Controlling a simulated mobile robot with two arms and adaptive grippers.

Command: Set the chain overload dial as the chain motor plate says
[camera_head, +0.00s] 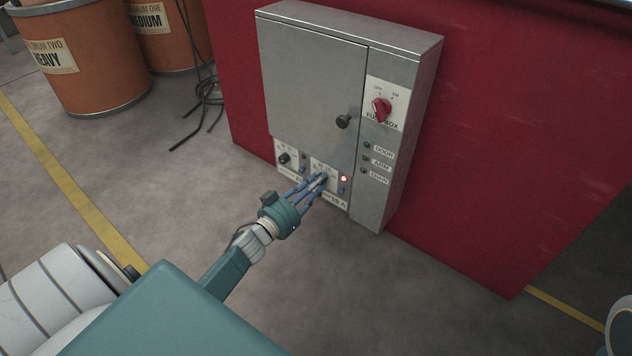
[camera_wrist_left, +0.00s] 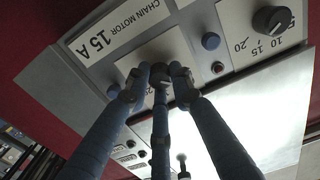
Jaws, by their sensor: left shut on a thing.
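The chain motor plate (camera_wrist_left: 118,28) shows upside down in the left wrist view and reads "CHAIN MOTOR 15 A". The chain overload dial (camera_wrist_left: 158,72) is a small dark knob on a white scale beside that plate. My left gripper (camera_head: 322,181) is shut on this dial at the bottom of the grey fuse box (camera_head: 312,80). Its blue fingers (camera_wrist_left: 160,80) surround the knob in the wrist view. They hide the dial's pointer and most of its scale; only part of a number shows. My right gripper is not in view.
A second black dial (camera_wrist_left: 272,20), marked 5, 10, 15 and 20, sits beside it, with a blue button (camera_wrist_left: 210,41) between. A red lamp (camera_head: 344,178) glows right of the gripped dial. A red switch (camera_head: 381,110) is higher up. Drums and loose cables stand left.

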